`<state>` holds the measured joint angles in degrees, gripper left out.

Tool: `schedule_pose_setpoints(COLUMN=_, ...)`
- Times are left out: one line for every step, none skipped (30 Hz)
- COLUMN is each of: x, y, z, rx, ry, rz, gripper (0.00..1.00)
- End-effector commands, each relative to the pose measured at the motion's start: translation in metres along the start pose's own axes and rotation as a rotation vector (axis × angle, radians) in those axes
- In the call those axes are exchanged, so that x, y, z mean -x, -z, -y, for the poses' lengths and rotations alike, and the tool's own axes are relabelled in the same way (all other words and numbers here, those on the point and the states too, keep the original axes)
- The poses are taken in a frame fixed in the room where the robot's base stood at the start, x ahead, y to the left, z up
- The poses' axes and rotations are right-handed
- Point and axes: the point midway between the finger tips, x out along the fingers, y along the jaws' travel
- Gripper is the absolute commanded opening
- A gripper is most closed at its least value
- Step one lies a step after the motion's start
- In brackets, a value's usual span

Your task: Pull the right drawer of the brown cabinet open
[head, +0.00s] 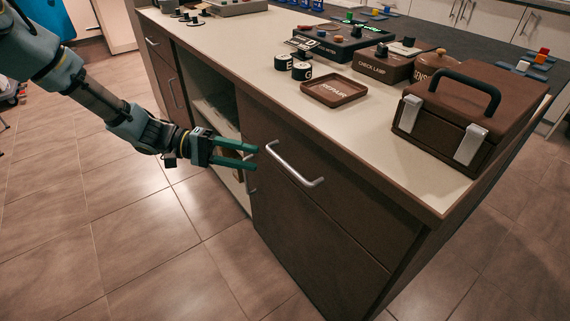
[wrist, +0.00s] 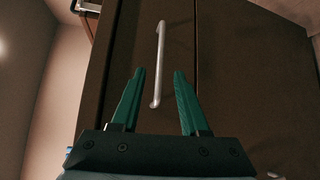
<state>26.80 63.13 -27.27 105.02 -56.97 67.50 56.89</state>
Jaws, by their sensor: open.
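The brown cabinet (head: 300,255) has a right drawer (head: 350,215) under the pale top, and its front looks shut. The drawer's silver bar handle (head: 293,167) lies just right of my gripper in the head view. My gripper (head: 257,156) is open and empty, with its green fingers pointing at the left end of the handle. In the wrist view, my gripper (wrist: 160,72) has the handle (wrist: 161,50) lined up in the gap between its fingers. The handle seems to be in front of the fingertips; I cannot tell whether they touch it.
An open shelf space (head: 210,100) lies left of the drawer. A door handle (head: 249,180) stands below my fingers. On the countertop are a brown toolbox (head: 465,105), a repair tray (head: 308,87) and several small devices. The tiled floor (head: 150,235) in front is clear.

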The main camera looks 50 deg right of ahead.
Motion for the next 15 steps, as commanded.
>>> schedule_pose_setpoints(x=-0.008, y=-0.001, z=-0.001, rx=0.002, ry=0.0, rz=0.004, gripper=0.45)
schedule_pose_setpoints(x=-0.013, y=-0.002, z=-0.001, rx=0.002, ry=0.001, rz=0.005, gripper=0.45)
schedule_pose_setpoints(x=-0.02, y=-0.002, z=-0.001, rx=0.002, ry=0.002, rz=0.005, gripper=0.45)
schedule_pose_setpoints(x=-0.026, y=-0.002, z=-0.001, rx=0.002, ry=0.002, rz=0.005, gripper=0.45)
schedule_pose_setpoints(x=-0.032, y=-0.002, z=-0.001, rx=0.003, ry=0.002, rz=0.005, gripper=0.45)
schedule_pose_setpoints(x=-0.039, y=-0.002, z=-0.001, rx=0.002, ry=0.003, rz=0.005, gripper=0.45)
schedule_pose_setpoints(x=-0.045, y=-0.002, z=-0.001, rx=0.002, ry=0.003, rz=0.005, gripper=0.45)
schedule_pose_setpoints(x=-0.051, y=-0.002, z=-0.001, rx=0.002, ry=0.004, rz=0.005, gripper=0.45)
schedule_pose_setpoints(x=-0.058, y=-0.002, z=-0.001, rx=0.003, ry=0.003, rz=0.005, gripper=0.45)
schedule_pose_setpoints(x=-0.063, y=-0.002, z=-0.001, rx=0.003, ry=0.003, rz=0.005, gripper=0.45)
schedule_pose_setpoints(x=-0.068, y=-0.002, z=0.0, rx=0.003, ry=0.004, rz=0.004, gripper=0.45)
schedule_pose_setpoints(x=-0.074, y=-0.002, z=0.0, rx=0.003, ry=0.004, rz=0.004, gripper=0.45)
schedule_pose_setpoints(x=-0.078, y=-0.002, z=0.0, rx=0.003, ry=0.004, rz=0.004, gripper=0.45)
schedule_pose_setpoints(x=-0.082, y=-0.002, z=0.0, rx=0.003, ry=0.004, rz=0.004, gripper=0.45)
schedule_pose_setpoints(x=-0.086, y=-0.002, z=0.0, rx=0.003, ry=0.004, rz=0.003, gripper=0.45)
